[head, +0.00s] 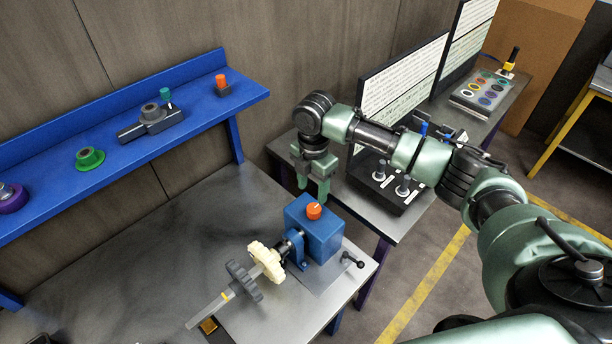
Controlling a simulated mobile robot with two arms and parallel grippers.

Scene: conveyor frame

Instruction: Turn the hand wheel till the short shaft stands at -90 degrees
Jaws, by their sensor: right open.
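A blue gearbox (318,238) stands on the grey bench near its right corner. An orange knob (314,211) with a pale mark sits on its top. A shaft runs out of its left side through a blue bracket (297,250), with a cream gear (266,261) and a dark grey gear (243,281) beside it. A grey bar (209,309) with a yellow mark points to the lower left. I cannot tell which part is the hand wheel or read the short shaft's angle. My right gripper (313,190) is open, fingers down, just above and behind the orange knob. My left gripper is not in view.
A small black-handled lever (353,259) is at the bench's right edge. A blue shelf (190,120) along the wall holds several parts. A side table (415,208) behind has a black fixture (384,187) with upright posts. The bench's left part is clear.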

